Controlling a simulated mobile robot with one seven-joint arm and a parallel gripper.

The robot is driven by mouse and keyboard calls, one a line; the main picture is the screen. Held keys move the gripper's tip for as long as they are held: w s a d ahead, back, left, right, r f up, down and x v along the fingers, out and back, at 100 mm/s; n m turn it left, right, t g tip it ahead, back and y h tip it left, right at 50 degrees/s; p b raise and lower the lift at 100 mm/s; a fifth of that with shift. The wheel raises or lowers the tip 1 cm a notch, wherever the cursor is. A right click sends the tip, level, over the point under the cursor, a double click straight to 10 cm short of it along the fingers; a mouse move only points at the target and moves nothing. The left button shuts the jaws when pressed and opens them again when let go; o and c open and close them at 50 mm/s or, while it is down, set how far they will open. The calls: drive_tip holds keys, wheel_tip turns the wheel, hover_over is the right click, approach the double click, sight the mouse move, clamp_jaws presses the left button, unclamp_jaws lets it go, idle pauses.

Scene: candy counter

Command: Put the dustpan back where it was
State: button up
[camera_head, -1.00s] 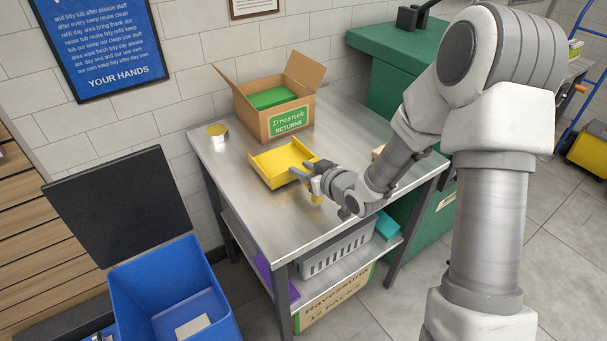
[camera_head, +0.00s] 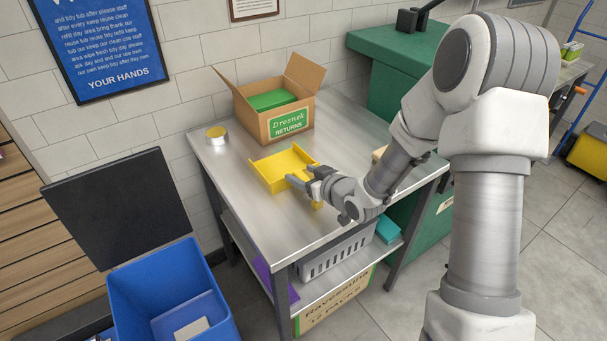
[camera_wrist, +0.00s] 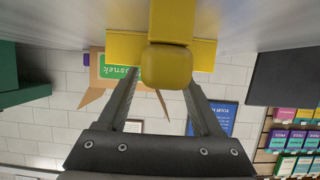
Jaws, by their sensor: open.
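The yellow dustpan (camera_head: 266,178) lies flat on the steel table, its open tray toward the cardboard box and its handle toward the table's front edge. My gripper (camera_head: 299,177) is open over the dustpan's handle side and covers part of it in the head view. In the wrist view the picture is upside down; the rounded handle end (camera_wrist: 167,66) shows just ahead of my open fingers (camera_wrist: 163,86), roughly centred between them. The pan part (camera_wrist: 203,52) is behind it. I cannot tell whether either finger touches the handle.
A cardboard returns box (camera_head: 290,123) with green contents and a small round tin (camera_head: 217,134) stand at the table's back. A grey basket (camera_head: 335,253) is on the lower shelf. A blue bin (camera_head: 165,285) with a dark lid stands left. The table's front left is clear.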

drive_tip(key=s+d+r+m+g+h+p, duration=0.25)
drive_tip(key=s+d+r+h, duration=0.55)
drive_tip(key=s+d+r, duration=0.7)
drive_tip(key=s+r+m+g, duration=0.2)
drive_tip(key=s+r, duration=0.1)
drive_tip(key=s, duration=0.5)
drive_tip(key=s+r+m+g, duration=0.1)
drive_tip(key=s+r+m, duration=0.15)
drive_tip(key=s, duration=0.55)
wheel_tip(320, 180, up, 10)
drive_tip(key=p, duration=0.8)
drive_tip(key=shift+a+p, duration=0.25)
drive_tip(key=shift+p, duration=0.1)
drive_tip(key=shift+f, duration=0.1)
drive_tip(key=shift+c, duration=1.4)
drive_tip(key=shift+a, duration=0.15)
